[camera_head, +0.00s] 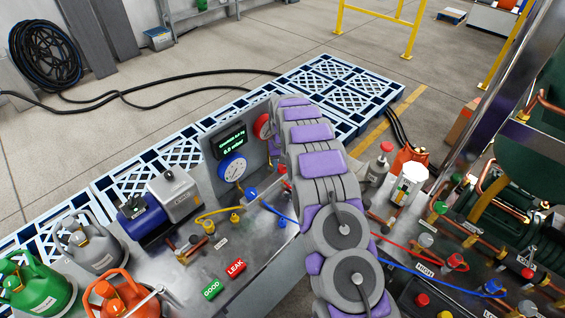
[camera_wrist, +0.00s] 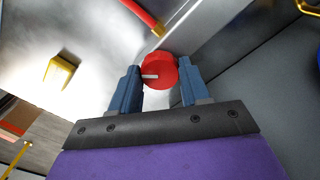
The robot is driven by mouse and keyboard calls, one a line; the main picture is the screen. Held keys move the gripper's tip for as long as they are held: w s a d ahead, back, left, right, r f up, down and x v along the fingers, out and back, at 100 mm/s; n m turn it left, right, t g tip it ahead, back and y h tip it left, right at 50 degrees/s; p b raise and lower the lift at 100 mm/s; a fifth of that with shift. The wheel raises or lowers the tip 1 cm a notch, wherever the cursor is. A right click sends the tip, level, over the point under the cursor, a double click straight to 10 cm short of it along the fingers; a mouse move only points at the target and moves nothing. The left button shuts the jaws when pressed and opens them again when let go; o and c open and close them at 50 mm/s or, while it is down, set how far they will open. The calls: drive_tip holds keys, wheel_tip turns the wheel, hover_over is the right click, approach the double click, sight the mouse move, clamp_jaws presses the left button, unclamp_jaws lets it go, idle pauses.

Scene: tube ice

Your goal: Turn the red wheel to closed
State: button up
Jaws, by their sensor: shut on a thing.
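The red wheel (camera_wrist: 162,66) is a small round knob with a white pointer mark, in the upper middle of the wrist view. The mark points left in that picture. My gripper (camera_wrist: 158,77) has its two blue fingers on either side of the wheel, shut on it. In the head view my purple and grey arm reaches over the metal bench and hides the gripper and most of the spot where it works. I cannot tell the wheel apart there.
A display panel with a blue gauge (camera_head: 233,167) and a red gauge (camera_head: 262,127) stands left of my arm. A blue pump (camera_head: 146,208), a green tank (camera_head: 36,290) and an orange tank (camera_head: 121,297) crowd the left. Hoses and valves fill the right. A yellow fitting (camera_wrist: 60,71) shows in the wrist view.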

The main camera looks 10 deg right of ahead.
sight(282, 166)
drive_tip(key=m+p, duration=0.1)
drive_tip(key=m, duration=0.3)
drive_tip(key=shift+a+r+m, duration=0.1)
drive_tip(key=shift+m, duration=0.2)
drive_tip(key=shift+m+p, duration=0.45)
drive_tip(key=shift+m, duration=1.45)
drive_tip(key=shift+w, duration=0.1)
drive_tip(key=o, duration=1.1)
drive_tip(key=shift+c, duration=0.2)
wheel_tip(282, 166, up, 17)
drive_tip(key=shift+a+r, duration=0.1)
